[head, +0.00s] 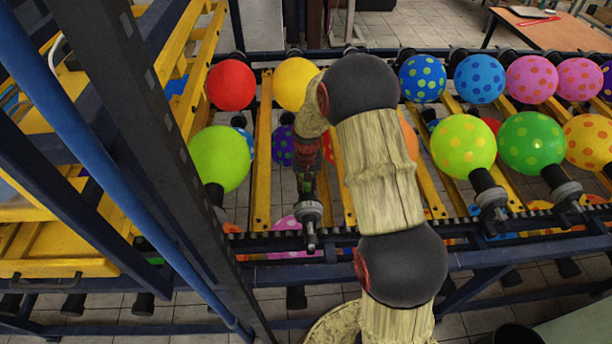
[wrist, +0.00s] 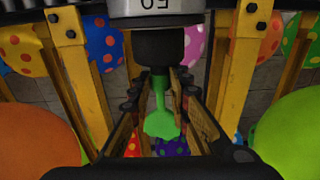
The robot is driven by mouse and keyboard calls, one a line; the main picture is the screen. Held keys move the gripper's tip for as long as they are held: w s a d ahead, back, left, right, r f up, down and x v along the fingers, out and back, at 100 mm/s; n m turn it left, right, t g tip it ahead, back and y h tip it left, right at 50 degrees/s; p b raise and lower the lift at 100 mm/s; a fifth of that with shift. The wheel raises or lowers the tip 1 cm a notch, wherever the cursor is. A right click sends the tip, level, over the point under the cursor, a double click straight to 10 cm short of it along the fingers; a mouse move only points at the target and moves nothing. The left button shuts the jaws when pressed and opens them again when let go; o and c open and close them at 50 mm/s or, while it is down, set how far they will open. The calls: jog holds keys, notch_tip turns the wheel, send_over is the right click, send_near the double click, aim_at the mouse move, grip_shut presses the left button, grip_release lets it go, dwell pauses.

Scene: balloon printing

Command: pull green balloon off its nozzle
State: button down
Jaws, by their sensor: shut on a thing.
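The green balloon (wrist: 160,122) in the wrist view is small, limp and deflated, hanging from the black nozzle (wrist: 170,50) under a grey numbered collar. My gripper (wrist: 163,105) has a finger on each side of it and is shut on it, close below the nozzle tip. The balloon's neck still meets the nozzle. In the head view my gripper (head: 307,172) points down at the nozzle's grey collar (head: 309,212) on the near rail, and the limp balloon is mostly hidden there by the fingers.
An inflated green balloon (head: 220,158) stands close on the left, and an orange balloon (wrist: 38,138) is on the other side. Spotted balloons (head: 463,145) fill the rack to the right. Yellow bars (head: 263,150) and a blue frame post (head: 80,130) flank the space.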

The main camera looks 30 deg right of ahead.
jog(key=shift+w+d, duration=0.15)
jog(key=shift+w, duration=0.2)
dwell(0.3)
jog(key=shift+w+d, duration=0.15)
jog(key=shift+w, duration=0.15)
jog(key=shift+r, duration=0.2)
notch_tip(320, 180, up, 17)
jog(key=p, duration=0.9)
jog(key=shift+f+p, duration=0.15)
jog(key=shift+p, duration=0.25)
